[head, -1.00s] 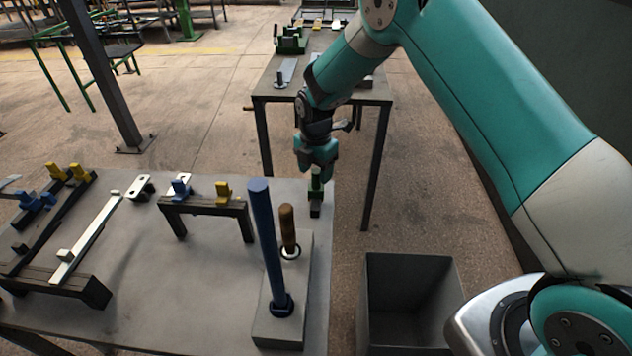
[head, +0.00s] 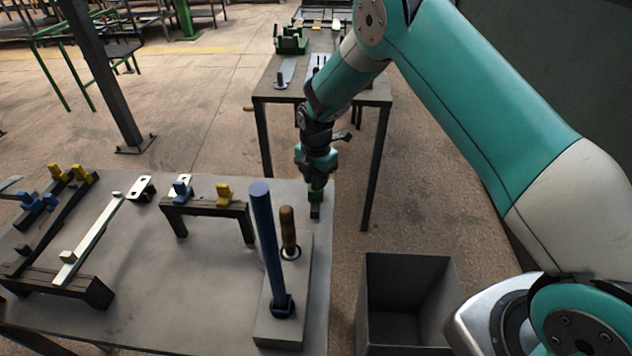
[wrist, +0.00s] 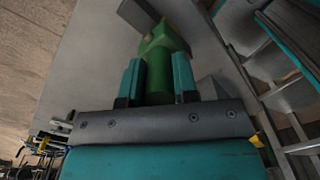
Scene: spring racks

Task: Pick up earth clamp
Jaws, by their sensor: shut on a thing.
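The earth clamp is a green piece (head: 316,195) with a dark grey end, at the back right corner of the near table. It also shows in the wrist view (wrist: 158,68), between my two teal fingers. My gripper (head: 316,182) points down over it, and my gripper in the wrist view (wrist: 158,80) is shut on its green body. The dark end (head: 315,211) sits at the table top; I cannot tell whether it touches. Part of the green body is hidden by the fingers.
A blue post (head: 268,245) and a wooden-handled tool (head: 288,228) stand on a grey block in front of my gripper. A low rack (head: 205,207) is to the left. An open grey bin (head: 408,265) stands right of the table. Another table (head: 375,92) is behind.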

